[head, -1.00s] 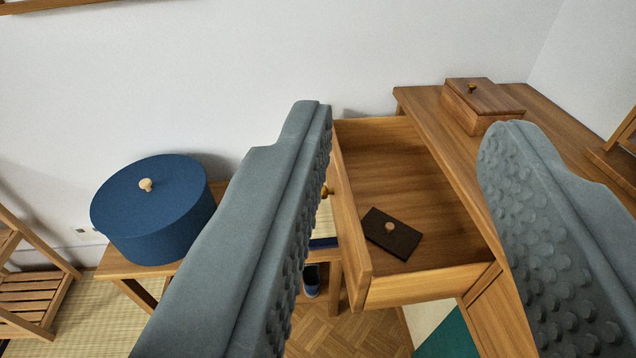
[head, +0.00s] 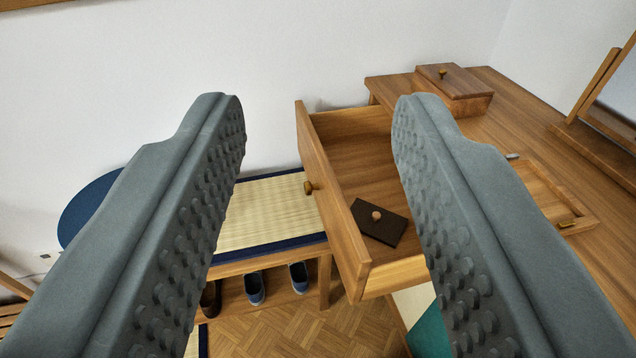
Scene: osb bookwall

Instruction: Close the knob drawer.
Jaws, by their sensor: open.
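The knob drawer (head: 335,205) is pulled out from the wooden desk, its front facing left. Its small round knob (head: 309,187) sits on that front. Inside the drawer lies a dark flat rectangular piece with a small wooden knob (head: 378,223). My gripper (head: 315,110) is open and empty. Its left finger is left of the drawer front, apart from it in the picture. Its right finger overlaps the drawer's right side in the picture and hides part of it. I cannot tell whether that finger touches the drawer.
A low bench (head: 265,212) with a tatami top and shoes beneath stands left of the drawer. A blue round box (head: 88,205) is partly hidden by my left finger. On the desk (head: 545,118) are a lidded wooden box (head: 455,85), a tray (head: 550,195) and a mirror stand (head: 600,140).

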